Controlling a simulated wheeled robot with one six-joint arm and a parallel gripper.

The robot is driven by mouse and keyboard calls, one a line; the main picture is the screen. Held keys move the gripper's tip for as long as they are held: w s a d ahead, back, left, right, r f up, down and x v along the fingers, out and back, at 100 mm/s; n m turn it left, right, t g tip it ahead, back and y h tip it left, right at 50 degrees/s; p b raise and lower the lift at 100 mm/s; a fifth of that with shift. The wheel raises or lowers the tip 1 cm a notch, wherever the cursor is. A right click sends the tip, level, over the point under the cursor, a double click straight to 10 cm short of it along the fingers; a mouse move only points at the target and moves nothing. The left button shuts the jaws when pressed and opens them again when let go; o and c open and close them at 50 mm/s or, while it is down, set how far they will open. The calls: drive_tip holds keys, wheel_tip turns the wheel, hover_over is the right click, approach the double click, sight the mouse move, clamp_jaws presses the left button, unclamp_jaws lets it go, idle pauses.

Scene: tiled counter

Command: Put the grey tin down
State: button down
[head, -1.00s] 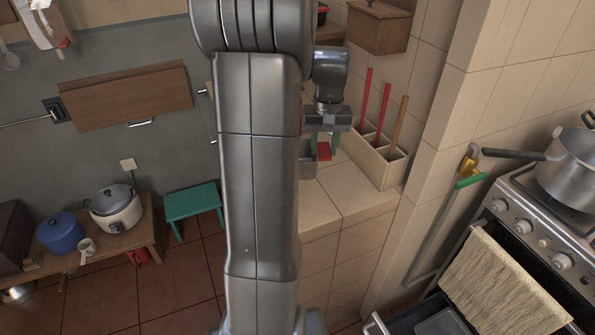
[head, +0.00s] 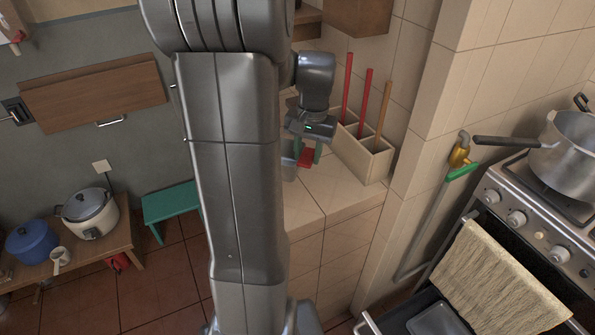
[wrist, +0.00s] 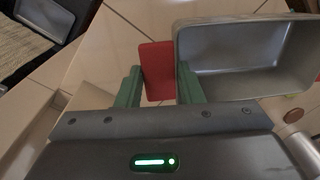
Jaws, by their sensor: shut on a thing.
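The grey tin (wrist: 250,60) is an open, empty, box-shaped pan at the upper right of the wrist view. A red block (wrist: 157,70) sits against its left side and looks like its grip. My gripper (wrist: 158,88) has its two green fingers shut on either side of this red part. In the head view my gripper (head: 304,150) is over the tiled counter, with the red part between its fingers. Only a sliver of the tin (head: 288,164) shows there; my arm hides the rest. I cannot tell whether the tin touches the counter.
A cream rack (head: 362,155) with red and wooden handles stands close on the right of my gripper. Bare counter tiles (head: 335,190) lie in front, up to the counter's edge. A tiled wall and the stove with a pot (head: 570,145) are farther right.

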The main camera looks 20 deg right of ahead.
drive_tip(key=shift+f, duration=2.7)
drive_tip(key=c, duration=1)
unclamp_jaws()
drive_tip(key=shift+o, duration=0.2)
drive_tip(key=r, duration=1.2)
drive_tip(key=shift+s+d+r, duration=0.1)
drive_tip(key=shift+s+d, duration=0.15)
drive_tip(key=shift+d, duration=0.1)
drive_tip(key=o, duration=1)
drive_tip(key=shift+c, duration=0.2)
